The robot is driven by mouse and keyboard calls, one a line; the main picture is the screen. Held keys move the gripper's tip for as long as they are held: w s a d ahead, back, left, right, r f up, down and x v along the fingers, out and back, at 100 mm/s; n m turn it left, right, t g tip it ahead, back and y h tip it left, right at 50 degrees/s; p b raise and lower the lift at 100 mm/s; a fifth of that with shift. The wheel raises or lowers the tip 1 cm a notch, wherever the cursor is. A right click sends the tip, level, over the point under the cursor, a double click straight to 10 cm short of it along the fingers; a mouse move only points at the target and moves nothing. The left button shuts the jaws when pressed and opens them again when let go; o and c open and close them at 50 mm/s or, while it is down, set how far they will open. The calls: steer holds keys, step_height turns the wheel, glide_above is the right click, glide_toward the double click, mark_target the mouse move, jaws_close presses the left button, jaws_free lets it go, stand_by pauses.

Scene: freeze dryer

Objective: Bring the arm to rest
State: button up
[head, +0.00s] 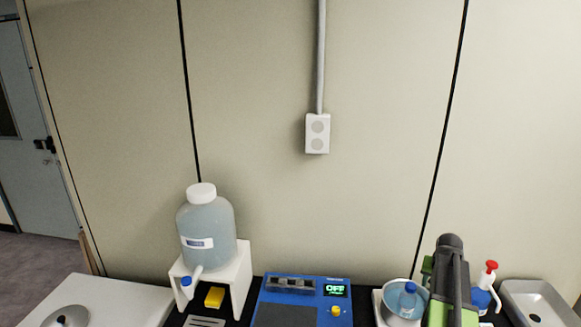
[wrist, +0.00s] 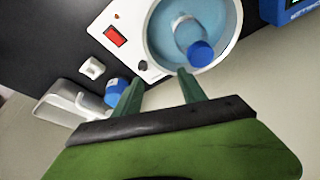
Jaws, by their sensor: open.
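My arm (head: 450,285), green and dark grey, stands upright at the lower right of the head view. My gripper (wrist: 160,77) is open in the wrist view, with its two green fingers apart and nothing between them. The fingertips appear near the front of a white device (wrist: 110,14) with a round bath (wrist: 232,25). A bottle with a blue cap (wrist: 201,53) lies tilted in the bath. The bottle also shows in the head view (head: 407,300), just left of my arm. I cannot tell whether the fingers touch anything.
A blue device reading OFF (head: 301,305) is left of the bath. A large jug (head: 207,225) sits on a white stand further left.

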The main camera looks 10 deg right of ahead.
steer(key=w+a+f+n+g+y, duration=0.15)
steer(key=a+n, duration=0.35)
steer(key=a, duration=2.4)
steer(key=s+a+n+y, duration=0.1)
steer(key=s+a+n, duration=0.25)
steer(key=a, duration=1.25)
steer(key=shift+m+g, duration=0.25)
steer(key=shift+g, duration=0.6)
steer(key=s+f+b, duration=0.1)
steer(key=f+b, duration=0.1)
steer(key=s+f+b, duration=0.2)
steer(key=shift+s+a+f, duration=0.1)
steer(key=shift+s+a, duration=0.1)
